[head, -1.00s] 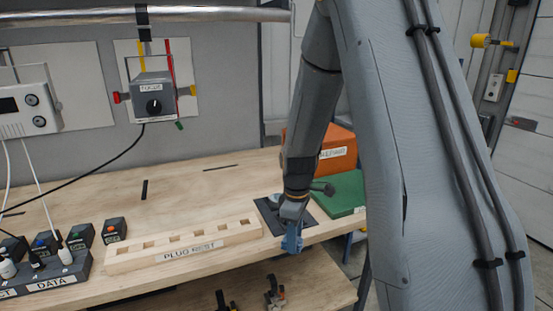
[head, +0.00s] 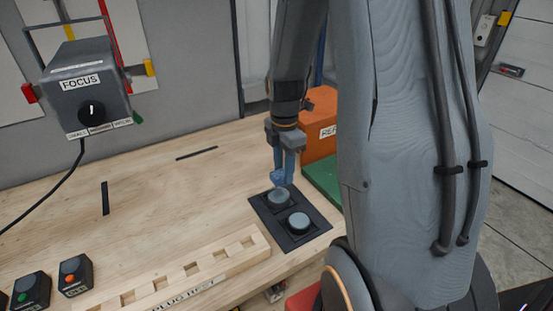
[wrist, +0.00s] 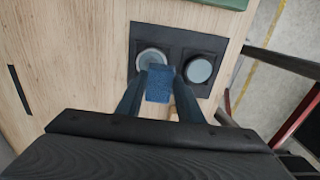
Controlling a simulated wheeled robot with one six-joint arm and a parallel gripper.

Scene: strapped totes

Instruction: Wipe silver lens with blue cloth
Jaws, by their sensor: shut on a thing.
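Two round lenses sit in a dark tray (head: 263,208). The far lens (head: 279,200) shows a pale silver rim in the wrist view (wrist: 151,57). The near lens (head: 299,222) has a darker rim in the wrist view (wrist: 199,71). My gripper (head: 283,172) points down over the far lens, shut on the blue cloth (wrist: 159,84). The cloth shows between the fingertips and overlaps the far lens's lower edge in the wrist view. I cannot tell whether it touches the glass.
A wooden plug rest (head: 205,271) lies in front of the tray. A green mat (head: 322,182) and an orange box (head: 319,145) stand to the right. A grey focus box (head: 87,85) hangs on the left. The bench between is mostly clear.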

